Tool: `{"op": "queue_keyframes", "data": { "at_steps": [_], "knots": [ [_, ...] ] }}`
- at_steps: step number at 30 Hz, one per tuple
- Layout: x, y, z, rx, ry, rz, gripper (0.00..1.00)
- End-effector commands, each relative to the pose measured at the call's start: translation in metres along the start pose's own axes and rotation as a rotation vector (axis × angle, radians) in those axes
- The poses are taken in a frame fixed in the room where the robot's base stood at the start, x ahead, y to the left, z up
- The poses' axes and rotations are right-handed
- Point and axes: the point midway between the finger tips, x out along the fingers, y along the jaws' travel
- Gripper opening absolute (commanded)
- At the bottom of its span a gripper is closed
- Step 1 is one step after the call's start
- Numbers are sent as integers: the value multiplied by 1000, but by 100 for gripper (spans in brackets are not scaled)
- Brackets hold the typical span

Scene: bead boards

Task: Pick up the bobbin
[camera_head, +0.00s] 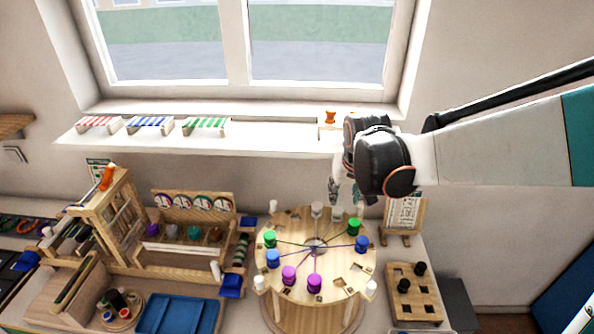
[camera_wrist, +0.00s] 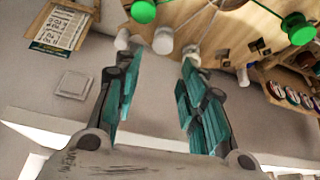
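Several bobbins stand on a round wooden board with threads running to its centre (camera_head: 316,247). They include a green bobbin (camera_head: 270,239), a blue bobbin (camera_head: 273,258), a purple bobbin (camera_head: 289,275) and a pale grey bobbin (camera_head: 317,210). Which one the task means is not shown. My gripper (camera_head: 345,192) is above the board's far right edge. In the wrist view my gripper (camera_wrist: 160,62) is open, with nothing between its fingers. A whitish bobbin (camera_wrist: 163,40) shows beyond the gap between the fingertips, and a green bobbin (camera_wrist: 143,12) lies farther on.
A wooden block with holes and black pegs (camera_head: 413,303) is right of the board. A pattern card on a stand (camera_head: 404,215) is close to my gripper. A wooden rack (camera_head: 190,260) and blue tray (camera_head: 180,316) are left. An orange spool (camera_head: 330,117) sits on the windowsill.

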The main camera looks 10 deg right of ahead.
Motion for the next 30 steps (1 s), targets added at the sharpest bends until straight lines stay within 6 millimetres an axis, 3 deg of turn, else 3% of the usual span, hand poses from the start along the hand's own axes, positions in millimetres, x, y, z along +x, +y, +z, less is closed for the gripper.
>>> {"op": "queue_keyframes", "data": {
  "at_steps": [6,16,24,30],
  "knots": [
    [40,0,0,0,0,0,38],
    [63,-1,2,-1,0,0,38],
    [99,-4,7,0,1,0,38],
    [108,-4,7,0,1,0,38]
  ]
}}
